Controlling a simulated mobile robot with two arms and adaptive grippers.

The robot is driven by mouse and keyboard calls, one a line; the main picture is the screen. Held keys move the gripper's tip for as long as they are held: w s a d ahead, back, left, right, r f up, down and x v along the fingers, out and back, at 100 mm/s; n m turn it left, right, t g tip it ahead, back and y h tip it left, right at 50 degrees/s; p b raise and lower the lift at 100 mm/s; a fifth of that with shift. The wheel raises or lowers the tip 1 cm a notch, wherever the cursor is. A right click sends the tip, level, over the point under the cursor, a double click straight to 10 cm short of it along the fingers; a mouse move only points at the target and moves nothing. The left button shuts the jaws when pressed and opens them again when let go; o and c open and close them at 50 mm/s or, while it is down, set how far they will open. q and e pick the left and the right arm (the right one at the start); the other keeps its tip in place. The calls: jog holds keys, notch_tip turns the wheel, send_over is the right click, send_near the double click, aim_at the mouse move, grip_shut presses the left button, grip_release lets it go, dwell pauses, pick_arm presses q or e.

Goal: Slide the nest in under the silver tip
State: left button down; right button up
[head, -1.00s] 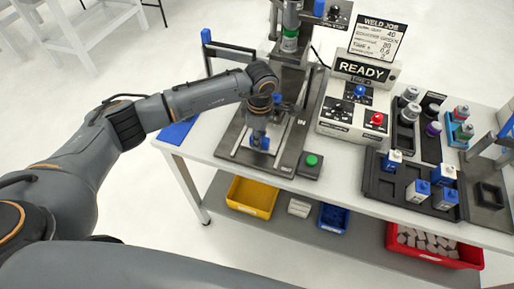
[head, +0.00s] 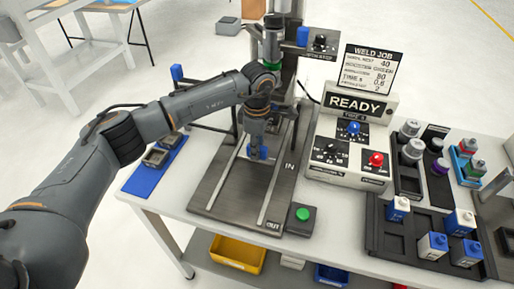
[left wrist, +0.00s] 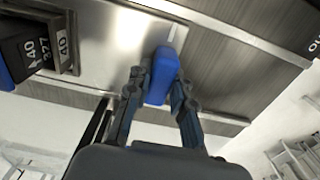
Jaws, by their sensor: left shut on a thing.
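My left gripper (head: 258,150) is shut on an upright blue grip (head: 263,154), which also shows between its fingers in the left wrist view (left wrist: 163,75). The grip stands between the two rails of the dark base plate (head: 232,195), level with or just behind the IN mark. The nest itself is mostly hidden by my arm; a bright metal surface (left wrist: 115,35) lies beside the grip in the wrist view. The press head (head: 272,45) with a green ring rises behind my wrist. The silver tip is hidden. My right gripper is not in view.
A green button (head: 302,214) and the READY controller (head: 350,150) stand to the right. The rails' OUT end is clear.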

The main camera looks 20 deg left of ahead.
pick_arm(q)
jog(key=shift+w+r, duration=0.2)
jog(key=shift+w, duration=0.05)
jog(key=c, duration=1.2)
grip_release()
jog(key=shift+o, duration=0.2)
jog(key=shift+w+f, duration=0.1)
jog(key=shift+f, duration=0.05)
notch_tip(320, 180, up, 12)
